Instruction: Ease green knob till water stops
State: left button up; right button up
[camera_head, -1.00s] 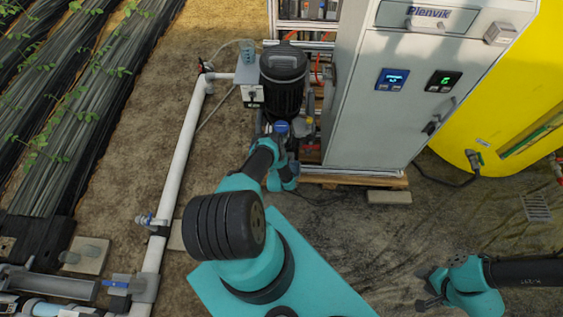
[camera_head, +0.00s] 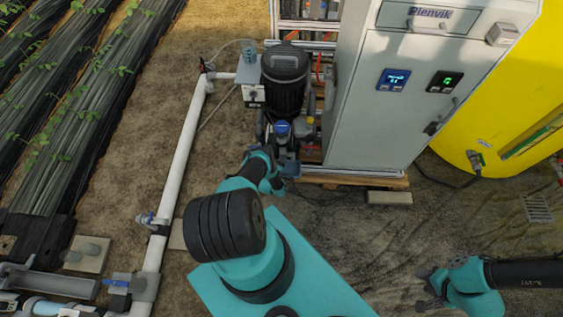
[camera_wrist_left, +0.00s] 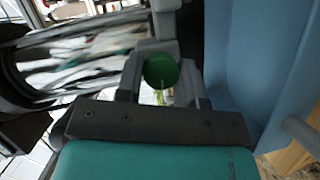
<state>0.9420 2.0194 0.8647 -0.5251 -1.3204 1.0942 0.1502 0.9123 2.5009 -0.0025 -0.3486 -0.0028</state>
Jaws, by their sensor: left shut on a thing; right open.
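The green knob (camera_wrist_left: 161,71) shows as a round green disc with a pale mark on its lower part in the left wrist view. My left gripper (camera_wrist_left: 158,88) has its grey fingers on both sides of this knob and is shut on it. In the head view my left gripper (camera_head: 288,168) is low in front of the pump, by the cabinet's left foot; the knob is hidden there. My right gripper (camera_head: 428,289) is open and empty above the ground at the lower right. I cannot make out any running water.
A black pump (camera_head: 285,80) and a blue-capped part (camera_head: 282,128) stand beside the grey cabinet (camera_head: 390,120). A white pipe (camera_head: 183,150) runs along the left. A yellow tank (camera_head: 495,110) stands at the right. Bare ground lies before the cabinet.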

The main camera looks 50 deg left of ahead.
dwell(0.3)
pick_arm(q)
jog(key=o, duration=0.9)
jog(key=v, duration=1.7)
jog(key=shift+s, duration=0.2)
jog(key=shift+d+f, duration=0.1)
jog(key=shift+f, duration=0.05)
